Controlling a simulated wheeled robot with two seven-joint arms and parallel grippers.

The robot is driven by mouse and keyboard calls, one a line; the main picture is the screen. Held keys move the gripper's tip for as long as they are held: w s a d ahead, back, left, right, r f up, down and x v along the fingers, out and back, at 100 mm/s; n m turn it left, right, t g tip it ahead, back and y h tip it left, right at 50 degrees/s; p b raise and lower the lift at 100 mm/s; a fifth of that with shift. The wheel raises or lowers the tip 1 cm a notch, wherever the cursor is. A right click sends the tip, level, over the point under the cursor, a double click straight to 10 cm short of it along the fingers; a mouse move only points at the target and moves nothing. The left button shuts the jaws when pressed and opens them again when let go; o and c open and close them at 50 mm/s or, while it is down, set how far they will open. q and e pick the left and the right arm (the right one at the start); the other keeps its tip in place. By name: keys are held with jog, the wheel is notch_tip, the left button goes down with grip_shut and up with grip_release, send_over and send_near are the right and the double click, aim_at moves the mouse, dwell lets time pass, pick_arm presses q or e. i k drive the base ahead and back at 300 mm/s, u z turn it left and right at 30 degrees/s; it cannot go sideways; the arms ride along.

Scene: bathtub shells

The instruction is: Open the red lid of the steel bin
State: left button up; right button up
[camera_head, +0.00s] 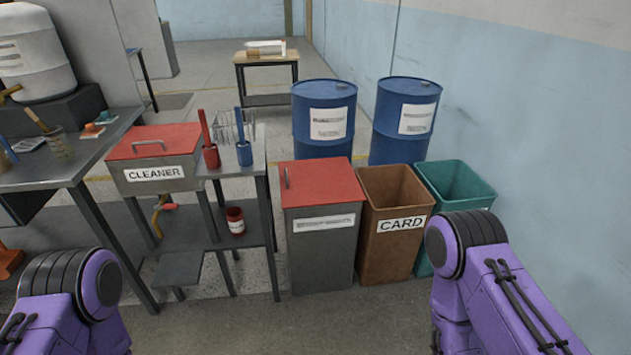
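The steel bin (322,255) stands on the floor at the centre, a grey box with a printed white label on its front. Its red lid (325,183) lies shut on top, with a small handle (286,178) near the left edge. A second grey box, labelled CLEANER (157,186), also has a shut red lid (160,140) with a handle and stands at the left. My purple arms show at the lower left and lower right, well apart from the bin. Neither gripper is in view.
A brown CARD bin (392,250) stands close against the steel bin's right side, with a teal bin (455,183) beyond it. Blue drums (324,120) (404,125) stand behind. A steel table (245,160) is at the left. The floor in front is clear.

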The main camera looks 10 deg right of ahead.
aim_at(322, 181)
jog(key=k, duration=0.65)
jog(key=z, duration=0.6)
jog(key=i, duration=0.7)
jog(key=z, duration=0.4)
jog(key=i, duration=1)
jog(key=u, duration=0.45)
